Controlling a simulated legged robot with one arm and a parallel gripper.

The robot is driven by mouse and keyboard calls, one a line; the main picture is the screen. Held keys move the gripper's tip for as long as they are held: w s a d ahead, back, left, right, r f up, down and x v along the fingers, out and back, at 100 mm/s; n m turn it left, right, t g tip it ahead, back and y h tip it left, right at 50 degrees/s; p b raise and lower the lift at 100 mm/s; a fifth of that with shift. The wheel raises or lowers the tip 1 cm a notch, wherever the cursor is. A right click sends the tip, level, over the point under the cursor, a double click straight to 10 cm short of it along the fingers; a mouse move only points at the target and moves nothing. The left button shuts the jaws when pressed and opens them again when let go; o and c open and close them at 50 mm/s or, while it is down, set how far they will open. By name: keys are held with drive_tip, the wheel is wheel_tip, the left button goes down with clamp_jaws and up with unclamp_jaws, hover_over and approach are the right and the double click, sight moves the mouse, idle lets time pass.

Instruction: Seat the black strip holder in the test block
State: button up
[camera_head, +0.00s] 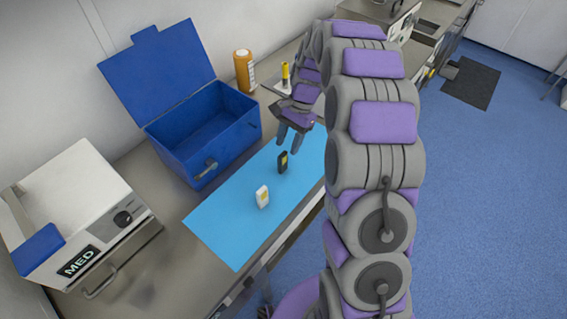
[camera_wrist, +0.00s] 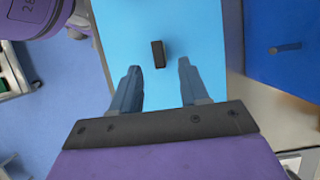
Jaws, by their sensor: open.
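The black strip holder (camera_head: 282,162) stands upright on the light-blue mat (camera_head: 225,228), with a small yellow mark on its face. My gripper (camera_head: 288,144) is open and empty just above it. In the wrist view the black holder (camera_wrist: 158,54) lies between and slightly beyond the open fingertips (camera_wrist: 159,67), apart from both. A similar white holder (camera_head: 262,197) with a yellow mark stands nearer on the mat. A yellow, dark-topped item (camera_head: 285,73) stands at a small pale base behind my arm; I cannot tell whether this is the test block.
An open blue box (camera_head: 205,135) stands left of the mat, its latch facing the mat. An orange bottle (camera_head: 244,71) stands behind it. A white MED device (camera_head: 85,215) is at the left. The mat's near part is clear.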

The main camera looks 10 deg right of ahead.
sight(284, 153)
drive_tip(key=x, duration=0.1)
drive_tip(key=b+x, duration=0.1)
drive_tip(key=x, duration=0.1)
drive_tip(key=b+x, duration=0.1)
drive_tip(key=x, duration=0.1)
drive_tip(key=shift+s+a, duration=0.15)
drive_tip(key=shift+a, duration=0.2)
drive_tip(key=shift+d, duration=0.1)
drive_tip(key=shift+c, duration=0.5)
clamp_jaws()
